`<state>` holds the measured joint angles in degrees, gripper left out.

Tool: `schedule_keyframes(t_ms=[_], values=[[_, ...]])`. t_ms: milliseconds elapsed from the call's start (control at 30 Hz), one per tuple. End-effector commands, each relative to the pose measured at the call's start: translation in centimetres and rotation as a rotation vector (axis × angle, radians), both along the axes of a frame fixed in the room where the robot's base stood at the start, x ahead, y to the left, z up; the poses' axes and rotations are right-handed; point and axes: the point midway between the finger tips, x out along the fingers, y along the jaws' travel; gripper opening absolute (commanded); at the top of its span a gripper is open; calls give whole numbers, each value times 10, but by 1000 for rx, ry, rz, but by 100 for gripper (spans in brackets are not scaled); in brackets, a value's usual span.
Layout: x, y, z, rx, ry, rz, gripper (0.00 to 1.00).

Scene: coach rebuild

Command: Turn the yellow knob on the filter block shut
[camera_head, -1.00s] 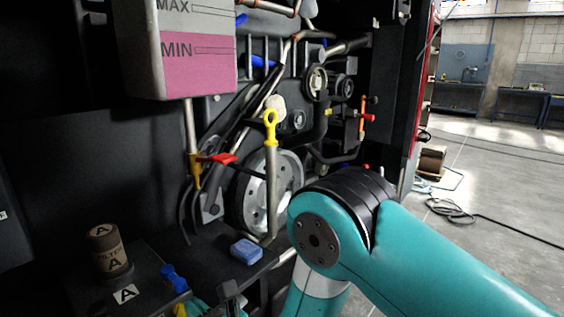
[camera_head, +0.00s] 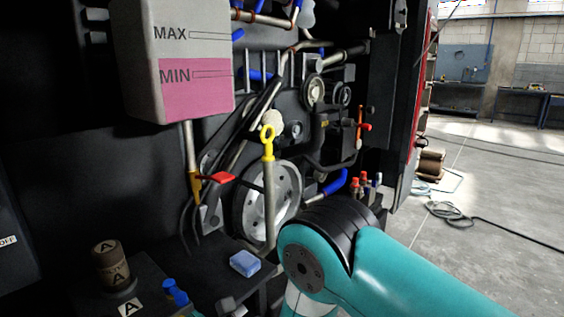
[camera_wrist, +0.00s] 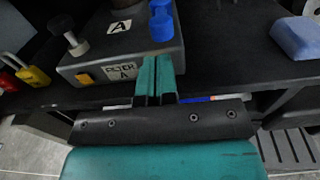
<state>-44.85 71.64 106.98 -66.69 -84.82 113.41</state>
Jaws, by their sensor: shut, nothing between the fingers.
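The filter block (camera_wrist: 195,45) is a grey block in the wrist view, with a FILTER A label on its front face. A small yellow-orange square piece (camera_wrist: 85,79) sits on that face, left of the label; I cannot tell whether it is the yellow knob or how it is turned. A blue knob (camera_wrist: 161,22) stands on the block, and shows in the head view (camera_head: 175,292). My gripper (camera_wrist: 156,62) is shut and empty, its fingertips at the block's front edge, right of the label and apart from the yellow piece. Contact with the block is unclear.
A brown filter canister (camera_head: 111,264) stands on the block. A blue sponge (camera_head: 245,263) lies on the dark shelf to the right.

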Motion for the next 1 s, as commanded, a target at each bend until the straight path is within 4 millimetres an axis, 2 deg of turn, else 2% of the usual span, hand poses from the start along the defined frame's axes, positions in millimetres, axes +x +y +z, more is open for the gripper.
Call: schedule_keyframes(t_ms=[33,300,1000], values=[[5,3,2,8,-19,-1,0],[4,3,1,5,-19,-2,0],[-8,13,4,10,-15,13,0]])
